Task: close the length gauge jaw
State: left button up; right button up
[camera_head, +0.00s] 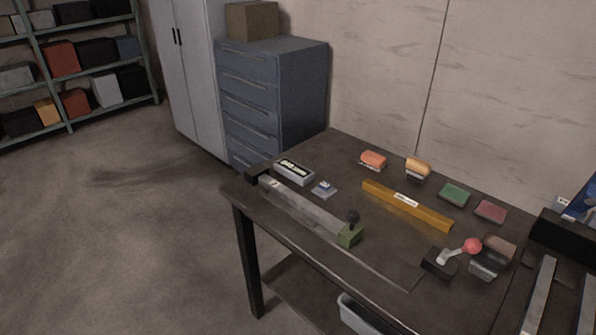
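The length gauge (305,207) lies along the left front edge of the dark table. It is a long grey rail with a black block (258,173) at its far left end. A green jaw (350,236) with a black knob (352,216) sits toward the rail's near right end, so there is a wide gap between the jaw and the black block. A grey box with a dark display (294,170) stands beside the rail; its reading is too small to tell. Neither of my grippers is in view.
A yellow bar (405,205) lies behind the gauge. A small blue-topped piece (324,188) sits between. A red-knobbed lever (472,246) stands at the right. Several coloured blocks, including a green one (454,194), lie at the back.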

aim_at(351, 233)
jog(key=i+j+z, duration=0.25)
jog(key=j, duration=0.9)
jog(key=j+z, duration=0.2)
jog(key=j, duration=1)
